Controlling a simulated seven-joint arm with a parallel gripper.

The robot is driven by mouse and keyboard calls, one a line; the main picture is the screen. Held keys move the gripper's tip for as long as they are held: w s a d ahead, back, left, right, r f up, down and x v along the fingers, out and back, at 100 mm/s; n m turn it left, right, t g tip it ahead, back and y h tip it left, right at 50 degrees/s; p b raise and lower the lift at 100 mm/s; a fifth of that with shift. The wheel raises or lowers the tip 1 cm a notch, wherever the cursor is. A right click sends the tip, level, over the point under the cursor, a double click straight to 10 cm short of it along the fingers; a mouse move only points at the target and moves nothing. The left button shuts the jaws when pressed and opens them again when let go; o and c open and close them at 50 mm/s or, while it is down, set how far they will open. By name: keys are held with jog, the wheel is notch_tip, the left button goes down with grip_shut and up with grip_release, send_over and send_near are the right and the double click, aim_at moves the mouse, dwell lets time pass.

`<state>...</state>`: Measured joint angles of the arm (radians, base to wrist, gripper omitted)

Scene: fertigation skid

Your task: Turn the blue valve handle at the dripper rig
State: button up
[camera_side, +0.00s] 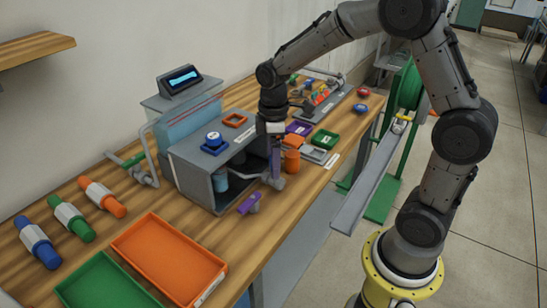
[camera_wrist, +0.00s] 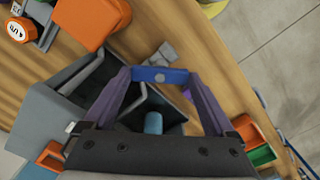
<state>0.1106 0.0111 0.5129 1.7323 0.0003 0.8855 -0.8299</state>
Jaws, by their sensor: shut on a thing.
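The blue valve handle (camera_wrist: 160,75) is a short flat bar with a round pivot in its middle. In the wrist view it lies between the purple fingertips of my gripper (camera_wrist: 160,77), which is shut on its two ends. In the side view my gripper (camera_side: 275,167) points down at the front of the grey open-fronted housing (camera_side: 198,178), beside a grey fitting (camera_side: 278,183). I cannot make out the blue handle there. In the wrist view grey fitting parts (camera_wrist: 163,53) show just beyond the handle. A blue cylinder (camera_wrist: 153,122) shows between the fingers.
An orange cup (camera_side: 292,161) stands close right of my gripper. A purple-handled piece (camera_side: 248,204) is on the wooden bench just in front. Orange (camera_side: 172,257) and green (camera_side: 100,285) trays are front left.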

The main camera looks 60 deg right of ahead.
jog(key=m, duration=0.4)
jog(key=shift+m, duration=2.2)
jog(key=o, duration=1.1)
jog(key=shift+c, duration=0.2)
jog(key=shift+r, duration=0.15)
notch_tip(320, 180, up, 14)
jog(key=shift+f, duration=0.2)
